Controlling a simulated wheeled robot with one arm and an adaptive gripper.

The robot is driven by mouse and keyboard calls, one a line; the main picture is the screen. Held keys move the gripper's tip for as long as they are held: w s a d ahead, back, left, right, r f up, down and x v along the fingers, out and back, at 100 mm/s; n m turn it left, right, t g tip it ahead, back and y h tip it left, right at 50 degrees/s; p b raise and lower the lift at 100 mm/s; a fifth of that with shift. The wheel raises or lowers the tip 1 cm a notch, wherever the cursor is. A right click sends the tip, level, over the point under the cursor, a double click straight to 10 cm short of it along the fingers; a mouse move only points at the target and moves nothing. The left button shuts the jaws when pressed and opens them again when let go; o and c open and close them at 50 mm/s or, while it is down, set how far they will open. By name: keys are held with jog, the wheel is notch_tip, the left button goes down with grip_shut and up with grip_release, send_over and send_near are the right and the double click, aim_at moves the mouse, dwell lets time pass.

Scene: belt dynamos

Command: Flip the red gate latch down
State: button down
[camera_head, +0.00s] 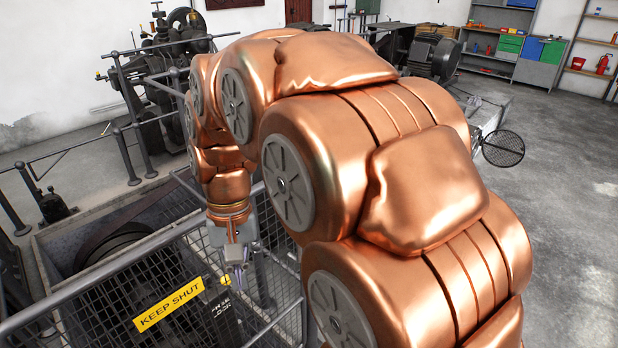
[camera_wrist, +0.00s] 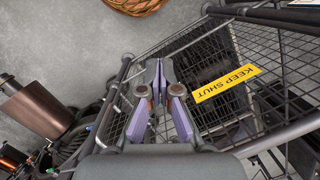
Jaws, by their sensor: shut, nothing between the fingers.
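The wire-mesh gate (camera_head: 95,276) is in the lower left of the head view, with a yellow KEEP SHUT sign (camera_head: 168,305) on it. The sign also shows in the wrist view (camera_wrist: 226,84), right of my fingers. My gripper (camera_head: 236,276) hangs at the gate's top rail, right of the sign. In the wrist view its purple fingers (camera_wrist: 160,72) point towards the mesh and come together at the tips, shut and empty. I cannot make out a red latch in either view; my arm and gripper hide part of the gate. I cannot tell whether my fingers touch the gate.
Dark machinery (camera_head: 160,80) stands behind railings (camera_head: 125,120) at the left. The concrete floor (camera_head: 575,190) at the right is mostly clear.

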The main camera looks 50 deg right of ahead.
jog(key=w+d+r+m+y+p, duration=0.1)
jog(key=w+d+r+m+p, duration=0.1)
jog(key=w+d+r+m, duration=0.5)
jog(key=w+d+r+m+t+y+p, duration=0.1)
jog(key=w+d+m+t+p, duration=0.15)
jog(key=d, duration=1.25)
jog(key=w+d+m+t+p, duration=0.1)
jog(key=d+m+p, duration=0.25)
jog(key=d, duration=1.15)
jog(key=a+f+b, duration=0.1)
jog(key=a+f, duration=0.2)
jog(key=f, duration=0.2)
jog(key=w+a+f+m+b, duration=0.1)
jog(key=a+f+b, duration=0.1)
jog(key=f, duration=0.3)
jog(key=shift+w+a+f, duration=0.15)
jog(key=shift+a+f, duration=0.25)
jog(key=shift+a, duration=0.15)
jog(key=shift+f+g, duration=0.1)
jog(key=shift+g, duration=0.15)
